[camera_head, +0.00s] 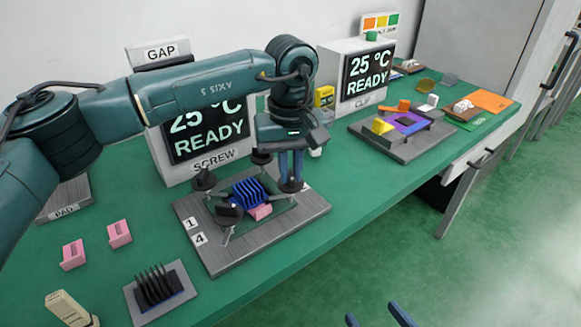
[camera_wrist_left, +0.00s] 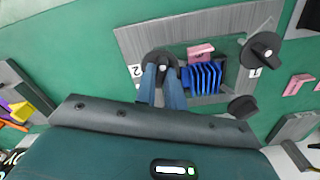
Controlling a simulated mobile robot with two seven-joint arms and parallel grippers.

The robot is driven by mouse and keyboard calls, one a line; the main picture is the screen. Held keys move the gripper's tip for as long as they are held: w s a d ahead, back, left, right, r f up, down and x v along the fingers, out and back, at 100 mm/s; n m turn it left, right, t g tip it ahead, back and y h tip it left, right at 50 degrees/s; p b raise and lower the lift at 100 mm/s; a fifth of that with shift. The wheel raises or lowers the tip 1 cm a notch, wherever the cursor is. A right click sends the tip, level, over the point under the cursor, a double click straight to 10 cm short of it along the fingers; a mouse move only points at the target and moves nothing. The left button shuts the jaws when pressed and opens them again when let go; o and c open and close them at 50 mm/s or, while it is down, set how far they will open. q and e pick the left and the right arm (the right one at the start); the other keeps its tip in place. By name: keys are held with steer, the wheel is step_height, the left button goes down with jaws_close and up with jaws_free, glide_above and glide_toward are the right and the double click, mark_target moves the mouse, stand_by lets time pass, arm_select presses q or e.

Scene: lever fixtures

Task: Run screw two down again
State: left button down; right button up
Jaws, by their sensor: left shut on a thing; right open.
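The screw fixture (camera_head: 222,258) is a grey plate with black knob screws at its corners and a blue finned heat sink (camera_head: 248,191) with a pink block in the middle. My left gripper (camera_head: 291,180) points down with its blue fingers shut on the black knob of screw two (camera_wrist_left: 160,60). In the left wrist view the label "2" (camera_wrist_left: 137,71) is beside that knob. My right gripper (camera_head: 377,317) shows at the bottom edge, open and empty.
A "SCREW" display (camera_head: 206,130) reading 25 °C READY stands behind the fixture. A clip fixture (camera_head: 400,143) sits to the right. Two pink blocks (camera_head: 73,254) and a black finned part (camera_head: 153,286) lie at the left. Bare green bench lies right of the plate.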

mark_target(291, 174)
arm_select(q)
steer(key=m, duration=0.3)
steer(key=shift+m, duration=0.7)
arm_select(e)
steer(key=shift+w+r, duration=0.15)
arm_select(q)
steer(key=c, duration=1.5)
jaws_free()
step_height(291, 174, up, 13)
steer(key=shift+r+p, duration=0.15)
steer(key=shift+p, duration=0.45)
arm_select(e)
steer(key=shift+a+f, duration=0.25)
steer(key=shift+f, duration=0.1)
